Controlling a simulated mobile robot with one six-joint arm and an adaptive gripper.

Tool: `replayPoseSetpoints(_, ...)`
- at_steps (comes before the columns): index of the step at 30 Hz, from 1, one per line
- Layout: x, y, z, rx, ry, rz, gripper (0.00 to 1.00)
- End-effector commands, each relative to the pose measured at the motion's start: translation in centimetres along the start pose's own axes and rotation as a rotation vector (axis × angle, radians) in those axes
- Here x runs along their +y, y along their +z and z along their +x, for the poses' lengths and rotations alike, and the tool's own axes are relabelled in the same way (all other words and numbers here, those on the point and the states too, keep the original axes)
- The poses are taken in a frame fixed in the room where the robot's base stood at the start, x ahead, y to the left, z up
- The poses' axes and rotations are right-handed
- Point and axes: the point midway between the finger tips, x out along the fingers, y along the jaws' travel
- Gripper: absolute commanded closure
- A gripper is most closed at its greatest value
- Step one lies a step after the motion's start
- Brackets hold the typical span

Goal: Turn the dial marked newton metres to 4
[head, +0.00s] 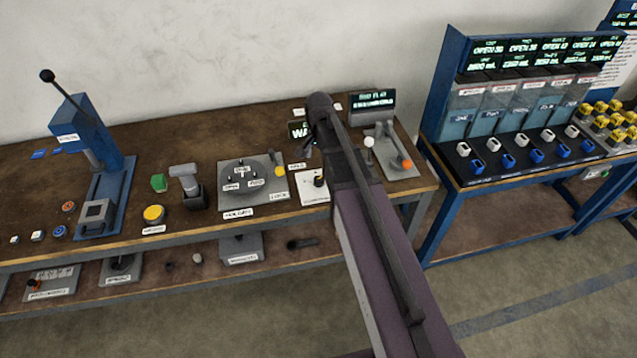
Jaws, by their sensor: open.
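A small white plate (311,193) near the bench's front edge carries a black knob (319,181). This looks like the dial, but its marking and setting are too small to read. My gripper (308,149) is above and behind the knob in the picture, apart from it. Only a small dark part of it shows beside my arm, which hides the rest. I see nothing held in it.
A grey round fixture (232,184) with black pegs stands left of the plate. A dark display (372,101) is behind. A blue press (88,130) stands far left.

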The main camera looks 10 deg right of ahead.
Motion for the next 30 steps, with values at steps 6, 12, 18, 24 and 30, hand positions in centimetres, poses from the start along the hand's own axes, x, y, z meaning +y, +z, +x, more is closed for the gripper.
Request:
replayPoseSetpoints(6,0.0,0.0,2.1,0.000,0.000,0.000,0.17)
replayPoseSetpoints(12,0.0,0.0,3.6,0.000,0.000,-0.001,0.17)
replayPoseSetpoints(18,-0.1,0.1,5.2,0.000,0.000,-0.001,0.17)
replayPoseSetpoints(24,-0.1,0.1,6.7,0.000,0.000,-0.001,0.17)
replayPoseSetpoints(30,-0.1,0.1,8.1,0.000,0.000,-0.002,0.17)
